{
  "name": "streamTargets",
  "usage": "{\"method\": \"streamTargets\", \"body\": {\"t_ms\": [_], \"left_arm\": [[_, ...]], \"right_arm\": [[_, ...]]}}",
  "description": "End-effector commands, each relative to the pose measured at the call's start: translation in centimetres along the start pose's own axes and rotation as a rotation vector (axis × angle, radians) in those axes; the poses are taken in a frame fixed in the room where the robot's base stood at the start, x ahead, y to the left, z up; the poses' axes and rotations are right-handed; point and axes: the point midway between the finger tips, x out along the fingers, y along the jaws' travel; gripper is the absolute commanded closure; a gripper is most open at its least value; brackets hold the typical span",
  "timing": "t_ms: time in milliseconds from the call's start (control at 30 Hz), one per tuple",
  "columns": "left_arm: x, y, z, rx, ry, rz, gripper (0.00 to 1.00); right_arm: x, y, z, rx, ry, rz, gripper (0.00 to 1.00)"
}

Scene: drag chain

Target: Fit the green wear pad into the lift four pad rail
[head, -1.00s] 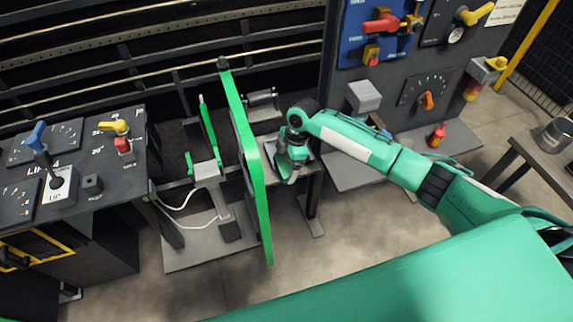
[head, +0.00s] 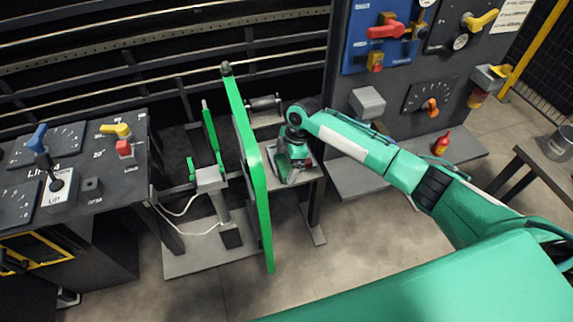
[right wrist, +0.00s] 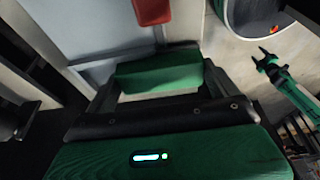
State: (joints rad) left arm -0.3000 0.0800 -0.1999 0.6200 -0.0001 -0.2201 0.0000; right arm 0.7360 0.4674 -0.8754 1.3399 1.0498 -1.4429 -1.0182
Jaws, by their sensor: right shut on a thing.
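In the head view my right gripper (head: 293,168) points down over a small grey bench (head: 284,190), just right of a tall green panel. In the right wrist view its dark fingers (right wrist: 160,85) stand either side of a green block (right wrist: 158,74), which looks like the wear pad. They are shut on it. A red piece (right wrist: 152,11) shows just beyond the block. I cannot make out the lift four pad rail; the arm hides part of the bench. A green jointed shape (right wrist: 280,75) at the right of the wrist view may be my left arm; its jaw state is unclear.
The tall green panel (head: 250,165) stands close left of my right gripper. A thinner green upright (head: 211,135) is farther left. A lever console (head: 95,165) is at the left, a control panel (head: 405,85) at the right. A red bottle (head: 441,143) stands on a low shelf.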

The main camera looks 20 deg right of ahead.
Motion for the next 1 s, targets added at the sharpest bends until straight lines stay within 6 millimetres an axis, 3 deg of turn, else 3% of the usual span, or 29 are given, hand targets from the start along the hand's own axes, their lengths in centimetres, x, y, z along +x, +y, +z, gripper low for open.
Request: {"method": "streamTargets", "body": {"t_ms": [1000], "left_arm": [[1.7, 0.0, 0.1, 0.000, 0.000, 0.000, 0.42]], "right_arm": [[0.0, 2.6, 0.0, 0.000, 0.001, 0.002, 0.46]]}}
